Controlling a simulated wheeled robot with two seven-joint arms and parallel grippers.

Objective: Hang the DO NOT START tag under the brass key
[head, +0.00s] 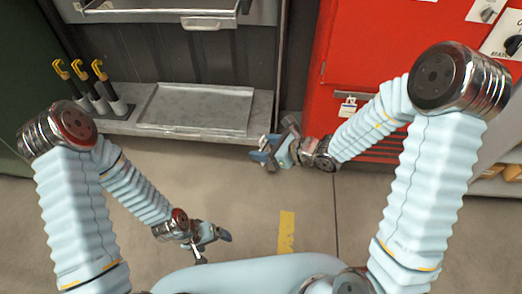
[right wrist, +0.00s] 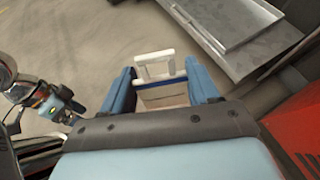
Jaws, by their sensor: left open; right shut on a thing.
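My right gripper (head: 262,158) is out in front of the metal shelf, left of the red cabinet. In the right wrist view its two blue fingers (right wrist: 160,92) are shut on a pale tag (right wrist: 162,95) with a white slotted top and a blue band. No writing on it can be read, and in the head view it is hardly visible. My left gripper (head: 222,236) is open and empty, low over the floor. A small white plate with a yellowish bit (head: 347,106) sits on the red cabinet front; I cannot tell whether the brass key is there.
The red cabinet (head: 345,45) stands right of the grey shelf unit, with a dial (head: 487,12) at upper right. The low shelf holds a metal tray (head: 195,108) and several yellow-topped tools in cups (head: 98,72). Open floor with a yellow stripe (head: 286,230) lies in front.

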